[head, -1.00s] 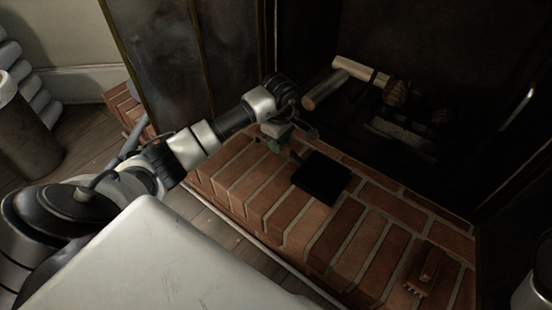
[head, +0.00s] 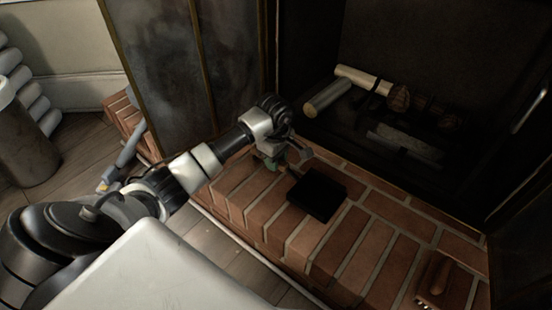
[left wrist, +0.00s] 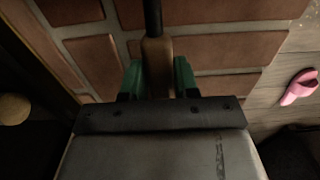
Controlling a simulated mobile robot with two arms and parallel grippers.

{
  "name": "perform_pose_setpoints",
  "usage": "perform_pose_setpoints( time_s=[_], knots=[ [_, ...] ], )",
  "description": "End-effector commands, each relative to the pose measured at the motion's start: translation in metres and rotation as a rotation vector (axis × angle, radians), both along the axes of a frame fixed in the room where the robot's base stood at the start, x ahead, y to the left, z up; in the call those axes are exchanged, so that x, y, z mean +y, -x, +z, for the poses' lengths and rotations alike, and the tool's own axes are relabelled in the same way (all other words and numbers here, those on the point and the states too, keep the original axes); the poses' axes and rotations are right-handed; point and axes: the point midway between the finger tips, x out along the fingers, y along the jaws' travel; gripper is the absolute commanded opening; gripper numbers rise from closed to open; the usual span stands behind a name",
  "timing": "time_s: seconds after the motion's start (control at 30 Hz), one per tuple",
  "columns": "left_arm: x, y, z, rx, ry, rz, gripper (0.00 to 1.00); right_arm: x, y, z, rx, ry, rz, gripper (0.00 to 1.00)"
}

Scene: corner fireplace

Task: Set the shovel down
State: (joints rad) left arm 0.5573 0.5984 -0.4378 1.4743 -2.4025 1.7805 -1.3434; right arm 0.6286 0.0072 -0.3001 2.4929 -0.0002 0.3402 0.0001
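The shovel has a flat black pan (head: 317,194) that shows over the red brick hearth (head: 375,262) in the head view. Its brown wooden handle (left wrist: 157,62) and thin black shaft show in the left wrist view. I cannot tell whether the pan touches the bricks. My right gripper is not in view.
A brush (head: 434,280) lies on the hearth at the right. Logs (head: 328,97) lie in the dark firebox behind. A glass door panel (head: 175,65) stands at the back left. A cylindrical bin (head: 28,145) stands at far left. A pink slipper (left wrist: 298,86) lies on the floor.

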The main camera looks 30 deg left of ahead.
Motion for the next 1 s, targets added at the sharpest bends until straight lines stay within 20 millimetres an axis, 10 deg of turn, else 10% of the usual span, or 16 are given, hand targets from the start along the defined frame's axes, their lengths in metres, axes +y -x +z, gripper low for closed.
perform_pose_setpoints(
  time_s=[0.13, 0.47, 1.0],
  knots=[
    [0.0, 0.0, 0.0, -0.001, 0.0, 0.0, 0.53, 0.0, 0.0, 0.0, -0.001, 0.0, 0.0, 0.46],
    [-0.001, 0.0, 0.004, -0.001, 0.001, 0.0, 0.53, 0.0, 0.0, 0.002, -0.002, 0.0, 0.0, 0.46],
    [0.001, -0.001, 0.094, -0.003, -0.001, -0.001, 0.53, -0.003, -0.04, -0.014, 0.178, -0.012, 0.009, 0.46]
  ],
)
